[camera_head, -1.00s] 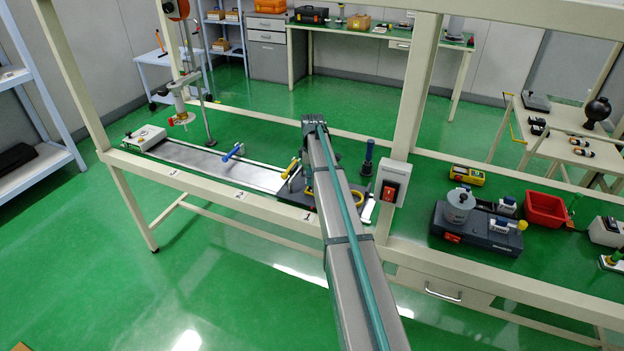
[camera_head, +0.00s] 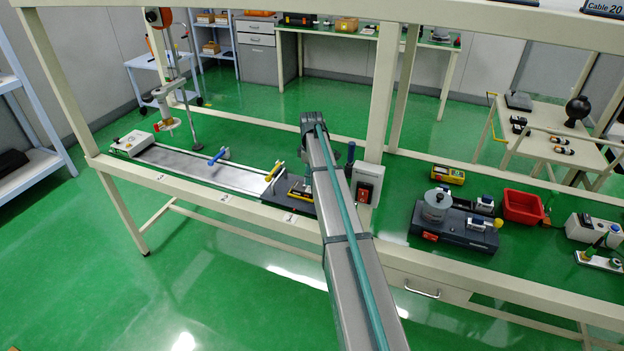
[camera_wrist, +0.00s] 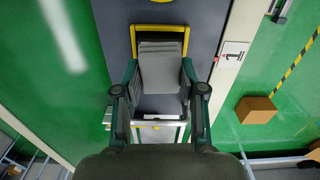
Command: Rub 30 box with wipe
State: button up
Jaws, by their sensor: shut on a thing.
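My gripper (camera_wrist: 160,70) shows in the wrist view with its two dark green fingers on either side of a grey, layered, cloth-like thing, which looks like the wipe (camera_wrist: 160,75). The fingers are shut on it. It lies over a dark plate framed by a yellow bar in that view; I cannot tell whether they touch. In the head view the gripper is hidden behind my arm. I cannot make out a box marked 30. A dark box marked "Cable 20" (camera_head: 603,7) shows at the top right, on the upper shelf.
The bench holds a long metal track (camera_head: 205,167), a switch box with a red rocker (camera_head: 367,185), a dark device with a grey cylinder (camera_head: 455,224) and a red bin (camera_head: 523,207). Bench posts and the upper beam (camera_head: 440,14) frame the space. A cardboard box (camera_wrist: 256,110) sits on the floor.

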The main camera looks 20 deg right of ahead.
jog(key=shift+r+p, duration=1)
jog(key=shift+r, duration=1.25)
